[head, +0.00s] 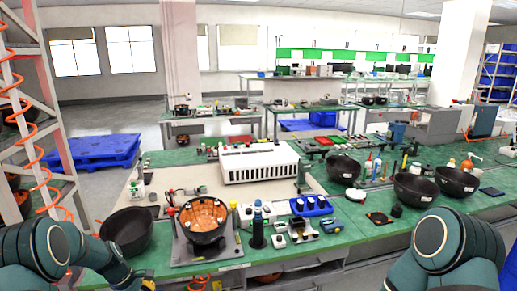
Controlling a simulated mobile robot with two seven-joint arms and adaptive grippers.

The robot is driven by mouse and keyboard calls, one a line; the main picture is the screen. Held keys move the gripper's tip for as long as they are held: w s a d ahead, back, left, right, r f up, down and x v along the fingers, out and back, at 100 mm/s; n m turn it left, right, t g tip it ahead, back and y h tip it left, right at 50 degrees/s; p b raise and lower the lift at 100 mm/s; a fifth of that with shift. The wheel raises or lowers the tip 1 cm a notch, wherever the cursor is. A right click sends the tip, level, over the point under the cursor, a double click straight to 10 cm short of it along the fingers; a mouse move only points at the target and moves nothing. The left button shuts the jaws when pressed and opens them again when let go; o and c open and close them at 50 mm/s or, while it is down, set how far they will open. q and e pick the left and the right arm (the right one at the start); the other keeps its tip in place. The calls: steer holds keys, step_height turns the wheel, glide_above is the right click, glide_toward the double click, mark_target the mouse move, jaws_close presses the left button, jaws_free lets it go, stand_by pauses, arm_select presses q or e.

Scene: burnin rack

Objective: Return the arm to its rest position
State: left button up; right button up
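My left arm (62,252) comes in at the lower left corner and runs down out of the bottom edge, just in front of the workbench. My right arm (450,248) shows at the lower right as a bent dark teal joint. Both arms run out of the picture at the bottom. Neither gripper's fingers can be made out, so whether they are open, shut or holding anything is hidden.
Close ahead is a green workbench (345,238) with a black bowl (127,232), an orange-lined bowl (203,218), a white slotted box (260,163) and more black bowls (416,188). A rack frame (50,110) with orange coiled hose stands left. A blue pallet (92,150) lies behind.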

arm_select(q)
steer(key=s+d+f+m, duration=0.4)
steer(key=s+d+m, duration=0.3)
steer(key=s+d, duration=0.3)
steer(key=s+d+f+m+t+b, duration=0.1)
steer(key=s+d+f+m, duration=0.3)
steer(key=s+d+m, duration=0.3)
steer(key=s+d, duration=0.4)
steer(key=d, duration=0.3)
steer(key=shift+d+f, duration=0.2)
steer(key=shift+d, duration=0.15)
arm_select(e)
steer(key=shift+w+d+f, duration=0.15)
steer(key=shift+w+f, duration=0.8)
steer(key=shift+w, duration=0.2)
